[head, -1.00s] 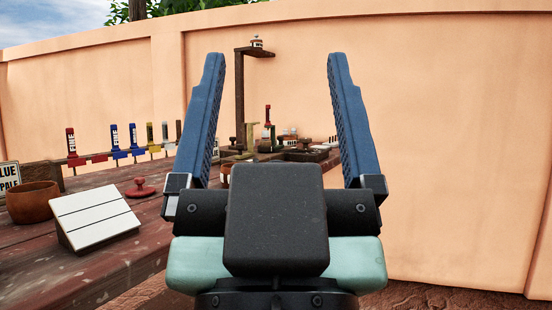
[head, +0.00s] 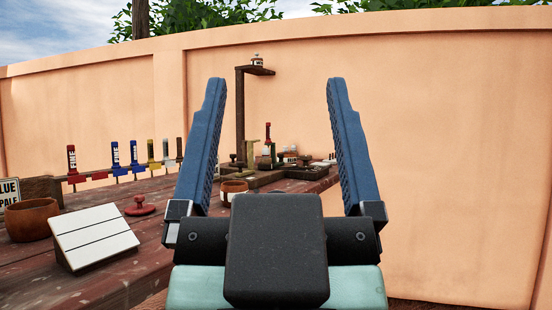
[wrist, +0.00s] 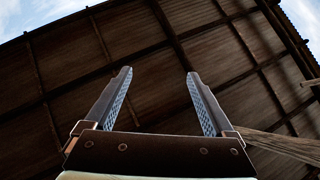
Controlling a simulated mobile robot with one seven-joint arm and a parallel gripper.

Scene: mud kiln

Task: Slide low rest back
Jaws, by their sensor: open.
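My gripper (head: 270,80) is open and empty, its two blue fingers pointing up in the middle of the head view. In the wrist view my gripper (wrist: 159,73) is also open, with only a dark roof behind it. The wooden bench (head: 95,285) runs from the front left to the back. At its far end stand a dark post with a shelf arm (head: 240,115) and low dark wooden pieces (head: 265,178). I cannot tell which piece is the low rest. My fingers hide part of the bench.
On the bench are a white slanted board (head: 95,237), a brown bowl (head: 32,219), a red knobbed stamp (head: 140,205), a small cup (head: 234,186) and a row of labelled upright handles (head: 115,155). A plain wall (head: 450,150) stands behind. The right side looks clear.

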